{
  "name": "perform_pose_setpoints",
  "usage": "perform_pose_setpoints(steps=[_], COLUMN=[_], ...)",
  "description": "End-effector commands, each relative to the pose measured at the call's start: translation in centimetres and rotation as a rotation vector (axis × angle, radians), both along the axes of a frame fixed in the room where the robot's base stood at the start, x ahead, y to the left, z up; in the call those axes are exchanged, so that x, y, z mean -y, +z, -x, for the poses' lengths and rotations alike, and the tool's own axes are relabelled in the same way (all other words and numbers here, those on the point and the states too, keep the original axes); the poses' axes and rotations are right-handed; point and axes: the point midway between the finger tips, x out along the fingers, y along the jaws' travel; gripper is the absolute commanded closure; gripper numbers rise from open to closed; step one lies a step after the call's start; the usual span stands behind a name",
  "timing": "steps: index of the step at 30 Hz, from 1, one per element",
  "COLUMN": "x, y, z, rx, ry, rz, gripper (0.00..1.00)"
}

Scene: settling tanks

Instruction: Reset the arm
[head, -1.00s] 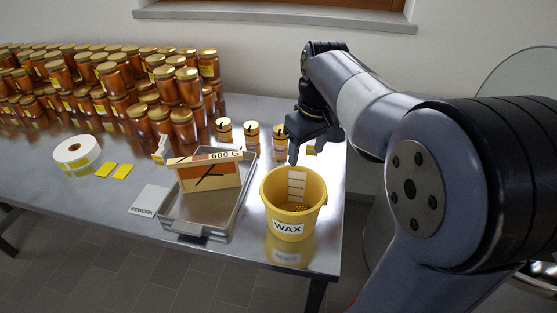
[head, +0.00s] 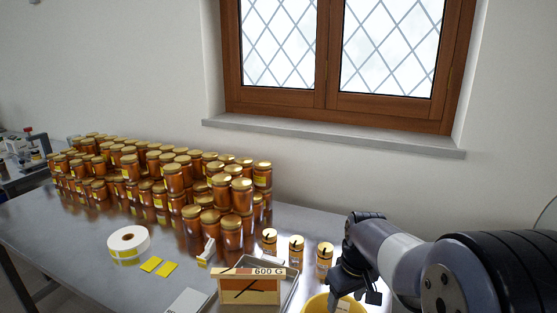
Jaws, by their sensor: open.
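My gripper (head: 356,291) is open at the lower right of the head view, pointing down above the yellow wax bucket (head: 318,304). I see nothing between its fingers. The bucket is cut off by the bottom edge of the picture, and my gripper hides part of its rim. My arm comes in from the right and is bent down to the gripper.
Three small jars (head: 296,249) stand just left of my gripper. Stacked honey jars (head: 172,180) fill the table's back. A label roll (head: 128,243) lies left. A window (head: 340,60) is behind.

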Motion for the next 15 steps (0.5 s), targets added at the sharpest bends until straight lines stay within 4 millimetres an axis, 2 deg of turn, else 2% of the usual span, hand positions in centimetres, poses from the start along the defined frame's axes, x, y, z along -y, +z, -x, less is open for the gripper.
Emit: perform_pose_setpoints(steps=[4,15], x=[0.0,0.01], y=[0.97,1.05], z=[-0.02,-0.01], rx=[0.001,0.0], ry=[0.0,0.0], rz=[0.0,0.0], gripper=[0.42,0.42])
